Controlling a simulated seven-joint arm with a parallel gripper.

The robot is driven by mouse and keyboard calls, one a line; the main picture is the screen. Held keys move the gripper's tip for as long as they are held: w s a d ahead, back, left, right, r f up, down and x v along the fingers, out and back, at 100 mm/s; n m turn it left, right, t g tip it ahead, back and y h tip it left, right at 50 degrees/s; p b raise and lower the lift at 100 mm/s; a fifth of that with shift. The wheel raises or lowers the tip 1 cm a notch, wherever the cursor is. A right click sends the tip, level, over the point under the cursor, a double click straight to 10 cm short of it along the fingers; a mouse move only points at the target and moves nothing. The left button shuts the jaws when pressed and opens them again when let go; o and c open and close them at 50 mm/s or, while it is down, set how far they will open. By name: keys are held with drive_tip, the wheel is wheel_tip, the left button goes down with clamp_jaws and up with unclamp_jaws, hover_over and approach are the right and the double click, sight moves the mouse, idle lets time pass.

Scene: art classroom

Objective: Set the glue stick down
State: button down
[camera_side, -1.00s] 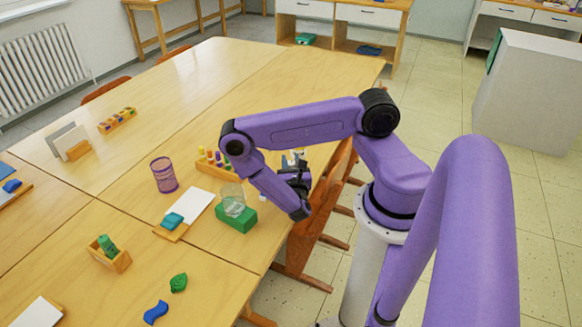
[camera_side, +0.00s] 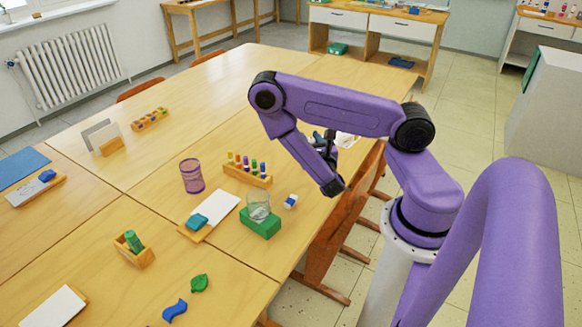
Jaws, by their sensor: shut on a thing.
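My gripper (camera_side: 322,142) is over the right part of the table, beyond the green block and behind my own forearm. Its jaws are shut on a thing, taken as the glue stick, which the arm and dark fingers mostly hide. I cannot tell whether it touches the table. A pale patch (camera_side: 347,140) shows just right of the gripper; I cannot tell what it is.
A clear cup (camera_side: 258,205) stands on a green block (camera_side: 261,226). A wooden rack of colored pegs (camera_side: 247,176), a purple mesh cup (camera_side: 191,177) and a white board with a teal piece (camera_side: 212,214) stand left. The far tabletop (camera_side: 290,68) is bare.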

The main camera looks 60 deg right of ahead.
drive_tip(key=shift+w+a+r+n+t+y, duration=0.4)
drive_tip(key=shift+w+r+n+t+y, duration=0.1)
drive_tip(key=shift+r+n+t+y, duration=0.15)
drive_tip(key=shift+w+d+f, duration=1)
drive_tip(key=shift+w+f, duration=1.1)
drive_tip(key=shift+f, duration=0.1)
drive_tip(key=shift+w+d+f, duration=1)
drive_tip(key=shift+w+f, duration=1.1)
drive_tip(key=shift+f, duration=0.05)
drive_tip(key=shift+w+d+f, duration=1)
drive_tip(key=shift+w+f, duration=1.1)
drive_tip(key=shift+f, duration=0.1)
drive_tip(key=c, duration=0.8)
unclamp_jaws()
drive_tip(key=shift+f, duration=0.1)
